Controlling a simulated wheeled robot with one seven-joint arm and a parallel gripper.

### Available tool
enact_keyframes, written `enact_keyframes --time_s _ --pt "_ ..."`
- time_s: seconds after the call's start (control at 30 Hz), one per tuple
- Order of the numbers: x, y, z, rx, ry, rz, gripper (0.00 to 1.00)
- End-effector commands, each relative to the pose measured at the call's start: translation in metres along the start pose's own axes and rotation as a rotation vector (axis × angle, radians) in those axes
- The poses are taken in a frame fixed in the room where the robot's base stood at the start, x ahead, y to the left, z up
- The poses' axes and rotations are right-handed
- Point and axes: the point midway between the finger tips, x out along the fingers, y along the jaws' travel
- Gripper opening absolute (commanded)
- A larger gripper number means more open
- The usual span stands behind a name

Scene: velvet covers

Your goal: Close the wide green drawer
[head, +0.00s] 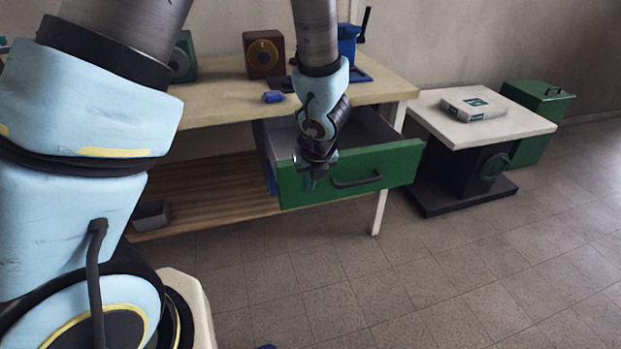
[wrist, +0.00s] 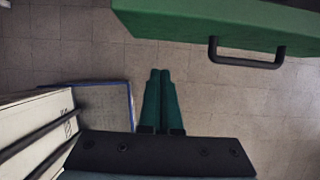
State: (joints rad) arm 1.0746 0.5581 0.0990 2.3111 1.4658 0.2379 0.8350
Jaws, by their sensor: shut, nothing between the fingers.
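The wide green drawer (head: 395,165) stands pulled out under the right end of the workbench, its grey inside showing from above. Its dark bar handle (head: 357,180) is on the green front. In the wrist view the green front (wrist: 200,18) crosses the top right, with the handle (wrist: 247,56) below its edge. My gripper (head: 315,180) points down before the left part of the drawer front in the head view. In the wrist view my gripper's two green fingers (wrist: 160,100) are together and empty, apart from the handle. I cannot tell whether it touches the front.
The wooden workbench (head: 225,95) holds a dark red box (head: 263,54), a small blue object (head: 272,97) and a blue tool (head: 349,45). A low table (head: 535,125) with a white box (head: 473,109) stands right. Tiled floor (head: 330,275) before the drawer is clear.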

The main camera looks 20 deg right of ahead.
Motion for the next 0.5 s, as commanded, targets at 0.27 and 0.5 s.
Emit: enact_keyframes --time_s 0.27,0.5 --pt "0.037 0.001 0.019 -0.004 0.0 0.002 0.0" --pt "0.046 0.0 0.037 -0.002 0.0 0.0 0.0"
